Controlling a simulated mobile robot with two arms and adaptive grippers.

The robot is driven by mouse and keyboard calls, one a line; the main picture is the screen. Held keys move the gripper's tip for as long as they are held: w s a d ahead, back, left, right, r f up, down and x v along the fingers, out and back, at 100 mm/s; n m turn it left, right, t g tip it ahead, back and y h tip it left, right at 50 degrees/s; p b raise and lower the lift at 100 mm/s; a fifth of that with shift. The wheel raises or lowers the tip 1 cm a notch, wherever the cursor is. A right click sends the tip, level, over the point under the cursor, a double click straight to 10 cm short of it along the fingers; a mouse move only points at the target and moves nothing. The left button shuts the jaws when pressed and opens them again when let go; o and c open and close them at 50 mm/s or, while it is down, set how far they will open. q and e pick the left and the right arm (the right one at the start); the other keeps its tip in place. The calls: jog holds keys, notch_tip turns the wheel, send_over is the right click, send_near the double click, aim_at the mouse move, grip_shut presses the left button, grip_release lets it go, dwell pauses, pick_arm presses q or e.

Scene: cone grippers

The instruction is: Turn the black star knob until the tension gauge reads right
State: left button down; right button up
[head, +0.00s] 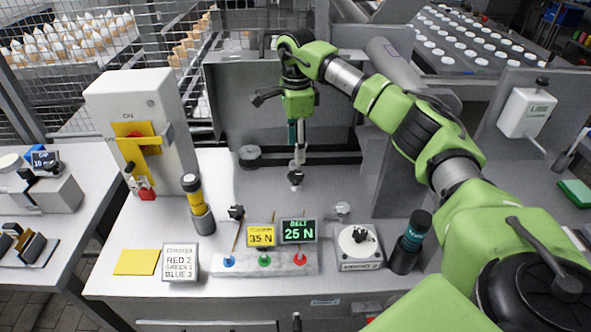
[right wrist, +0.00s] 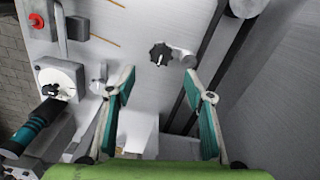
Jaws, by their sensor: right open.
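A black star knob (head: 295,177) sits on the grey machine panel, just below my right gripper (head: 298,158) in the head view. In the right wrist view the star knob (right wrist: 161,54) lies ahead of the fingertips of my right gripper (right wrist: 161,74). The teal-padded fingers are spread wide with nothing between them, apart from the knob. The tension gauge (head: 298,231) is a dark display reading "BELT 25 N" in green. A yellow card (head: 261,235) beside it reads "35 N"; its top line is too small to read. My left gripper is out of view.
A teal-banded black tool (head: 411,241) and a yellow-black cylinder (head: 196,202) stand nearby. A cabinet with a yellow-red switch (head: 140,142) is at left.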

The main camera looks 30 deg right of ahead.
aim_at(296, 175)
notch_tip(296, 175, down, 9)
jog(key=shift+w+f+p, duration=0.15)
jog(key=shift+p, duration=0.4)
jog(key=c, duration=1.1)
